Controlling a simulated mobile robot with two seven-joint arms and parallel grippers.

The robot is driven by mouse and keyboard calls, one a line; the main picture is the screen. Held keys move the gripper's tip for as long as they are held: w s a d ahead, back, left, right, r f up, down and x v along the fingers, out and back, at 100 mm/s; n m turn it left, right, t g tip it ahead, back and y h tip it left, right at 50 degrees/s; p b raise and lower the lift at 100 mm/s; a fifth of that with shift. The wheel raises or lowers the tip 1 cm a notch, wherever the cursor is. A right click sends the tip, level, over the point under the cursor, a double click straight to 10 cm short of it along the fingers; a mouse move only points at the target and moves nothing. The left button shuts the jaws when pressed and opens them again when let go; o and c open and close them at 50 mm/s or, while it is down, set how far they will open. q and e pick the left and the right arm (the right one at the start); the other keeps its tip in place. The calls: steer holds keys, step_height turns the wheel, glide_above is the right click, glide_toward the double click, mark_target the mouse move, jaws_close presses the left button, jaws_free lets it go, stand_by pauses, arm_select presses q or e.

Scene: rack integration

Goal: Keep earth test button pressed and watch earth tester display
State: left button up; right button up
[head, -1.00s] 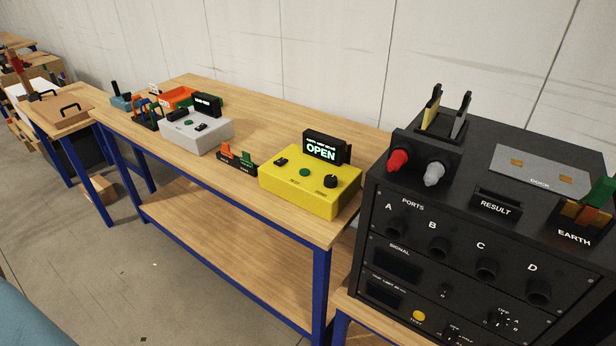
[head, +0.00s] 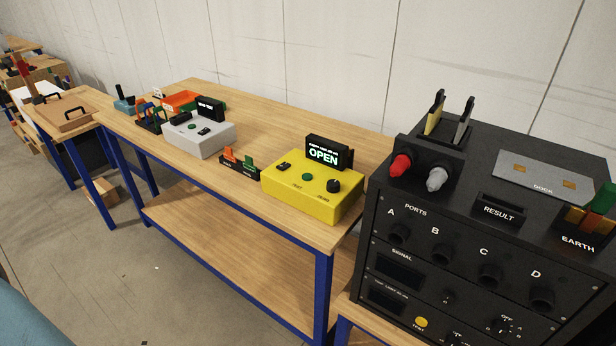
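The yellow earth tester (head: 312,190) sits near the right end of the wooden bench. Its black display (head: 327,152) stands at the back of the box and reads "OPEN" in lit letters. A green button (head: 307,177) is on its top face, with a black rocker switch (head: 283,167) to the left and a black knob (head: 333,186) to the right. Nothing touches the button. Neither of my grippers shows in the head view.
A black rack (head: 460,240) with ports, a yellow test button and an EARTH holder stands at the right. A grey tester box (head: 198,136) and a small probe holder (head: 240,166) share the bench (head: 270,120). Bare floor lies at the front left.

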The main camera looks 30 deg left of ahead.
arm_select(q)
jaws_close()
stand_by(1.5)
